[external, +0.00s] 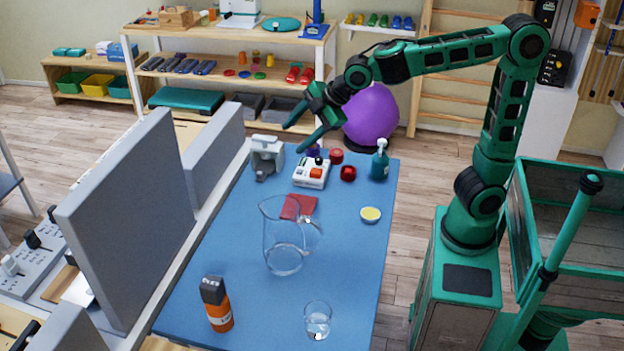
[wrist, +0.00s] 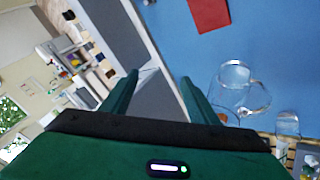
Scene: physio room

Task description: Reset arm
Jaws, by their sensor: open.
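My gripper (external: 298,137) is open and empty, raised above the far end of the blue table (external: 345,270). Its two green fingers (wrist: 158,92) stand apart in the wrist view with nothing between them. A clear glass pitcher (external: 283,235) stands mid-table, and it also shows in the wrist view (wrist: 236,95). A red cloth or pad (external: 299,207) lies behind the pitcher and shows at the top of the wrist view (wrist: 208,14). The gripper is near, and appears above, a white device with colored buttons (external: 312,173).
An orange bottle (external: 219,311) and a glass (external: 317,320) stand at the near end. A yellow bowl (external: 370,214), teal pump bottle (external: 380,160), red pots (external: 348,173) and grey machine (external: 267,155) are on the table. A grey panel (external: 130,220) stands at the left. A purple ball (external: 372,116) is behind.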

